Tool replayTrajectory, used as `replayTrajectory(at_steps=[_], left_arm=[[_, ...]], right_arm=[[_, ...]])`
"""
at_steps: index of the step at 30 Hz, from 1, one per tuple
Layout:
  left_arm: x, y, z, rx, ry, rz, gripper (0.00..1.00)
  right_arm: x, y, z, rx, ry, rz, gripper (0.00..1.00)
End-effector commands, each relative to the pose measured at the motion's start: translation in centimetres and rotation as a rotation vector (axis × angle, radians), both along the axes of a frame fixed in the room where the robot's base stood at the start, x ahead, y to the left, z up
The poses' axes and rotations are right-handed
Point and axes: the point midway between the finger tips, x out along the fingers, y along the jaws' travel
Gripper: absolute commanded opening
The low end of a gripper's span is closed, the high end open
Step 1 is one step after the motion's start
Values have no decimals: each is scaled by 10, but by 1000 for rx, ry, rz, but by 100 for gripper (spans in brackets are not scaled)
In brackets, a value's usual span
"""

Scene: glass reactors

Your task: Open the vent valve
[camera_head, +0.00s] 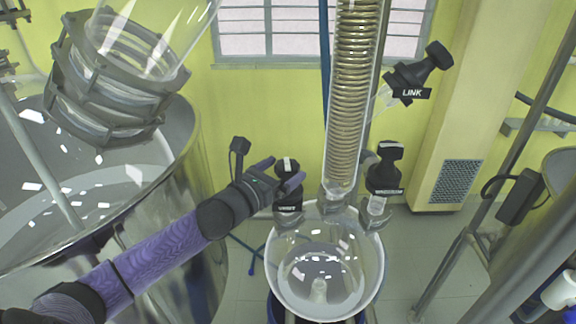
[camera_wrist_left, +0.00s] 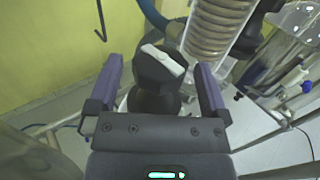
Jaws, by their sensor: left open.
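The vent valve (camera_head: 287,208) is a black valve with a label that seems to read VENT, left of the coiled glass column. Its black knob has a white bar on top. My left gripper (camera_head: 279,174) comes in from the left at this knob, with its purple fingers open. In the left wrist view the knob (camera_wrist_left: 153,75) stands between the two open fingers of the gripper (camera_wrist_left: 158,78). Gaps show on both sides, so the fingers do not appear to grip it. The lower valve body is partly hidden in the wrist view. My right gripper is not in view.
The coiled glass column (camera_head: 352,100) stands just right of the vent valve, above a round glass vessel (camera_head: 370,268). A second black valve (camera_head: 386,170) is right of the column, and a LINK valve (camera_head: 415,78) is higher up. A large steel and glass reactor (camera_head: 185,235) fills the left.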

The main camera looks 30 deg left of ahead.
Motion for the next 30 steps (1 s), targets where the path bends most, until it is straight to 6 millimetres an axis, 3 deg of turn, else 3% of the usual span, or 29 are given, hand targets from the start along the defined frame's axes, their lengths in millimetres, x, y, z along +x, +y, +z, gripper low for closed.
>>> replayTrajectory(at_steps=[6, 14, 27, 30], left_arm=[[18, -2, 0, -1, -1, 0, 100], [19, -3, -1, -1, 0, -1, 100], [19, -3, 0, -2, 0, 0, 14], [19, -3, 0, -2, 0, 3, 14]], right_arm=[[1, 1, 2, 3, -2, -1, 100], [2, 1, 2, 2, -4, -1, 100], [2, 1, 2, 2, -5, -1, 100], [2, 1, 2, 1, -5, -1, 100]])
